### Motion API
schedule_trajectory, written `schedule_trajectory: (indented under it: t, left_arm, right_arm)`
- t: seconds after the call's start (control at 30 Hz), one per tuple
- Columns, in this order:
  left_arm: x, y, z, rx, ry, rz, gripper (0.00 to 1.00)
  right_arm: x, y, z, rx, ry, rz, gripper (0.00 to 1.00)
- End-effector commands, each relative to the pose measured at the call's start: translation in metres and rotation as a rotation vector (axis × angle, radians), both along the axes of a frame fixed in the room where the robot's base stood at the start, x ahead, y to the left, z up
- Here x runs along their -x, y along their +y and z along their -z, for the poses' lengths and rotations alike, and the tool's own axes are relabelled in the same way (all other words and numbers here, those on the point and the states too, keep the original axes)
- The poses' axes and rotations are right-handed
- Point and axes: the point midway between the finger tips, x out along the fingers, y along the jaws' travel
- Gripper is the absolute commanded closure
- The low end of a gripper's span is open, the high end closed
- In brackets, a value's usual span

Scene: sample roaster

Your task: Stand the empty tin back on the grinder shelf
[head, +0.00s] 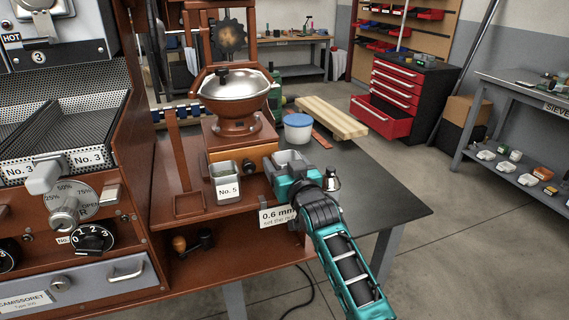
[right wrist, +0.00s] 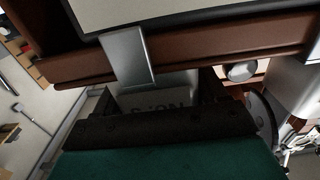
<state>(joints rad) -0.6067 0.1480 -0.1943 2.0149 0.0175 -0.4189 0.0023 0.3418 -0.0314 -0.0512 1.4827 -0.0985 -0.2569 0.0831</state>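A grey, square, open-topped tin (head: 291,160) is at the right end of the brown grinder shelf (head: 185,190). My right gripper (head: 292,174) is shut on it from the front right. In the right wrist view the tin (right wrist: 155,98) shows between the dark fingers, its No. 5 label upside down and partly hidden. I cannot tell whether its base touches the shelf. A second grey tin (head: 228,190), labelled No. 5, stands upright on the shelf to the left, apart from the gripper. My left gripper is not in view.
The grinder (head: 233,110) with its orange drawer (head: 232,160) stands behind the tins. A 0.6 mm sign (head: 276,216) hangs at the shelf's front edge below the gripper. A blue-lidded tub (head: 298,127) and dark table (head: 385,200) are behind and right. The roaster (head: 70,230) is at left.

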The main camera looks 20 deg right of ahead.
Motion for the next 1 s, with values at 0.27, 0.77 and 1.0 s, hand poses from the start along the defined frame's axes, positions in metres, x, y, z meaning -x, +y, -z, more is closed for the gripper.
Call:
schedule_trajectory:
  t: [0.27, 0.77, 1.0]
  left_arm:
    - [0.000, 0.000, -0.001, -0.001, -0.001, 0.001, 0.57]
    - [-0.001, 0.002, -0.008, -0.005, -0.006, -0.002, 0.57]
    - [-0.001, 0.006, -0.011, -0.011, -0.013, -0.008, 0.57]
  right_arm:
    - [0.000, 0.000, 0.000, -0.001, 0.000, 0.000, 0.07]
    - [0.033, -0.001, -0.004, 0.000, 0.002, 0.000, 0.07]
    - [0.081, -0.003, -0.003, -0.001, 0.002, 0.000, 0.07]
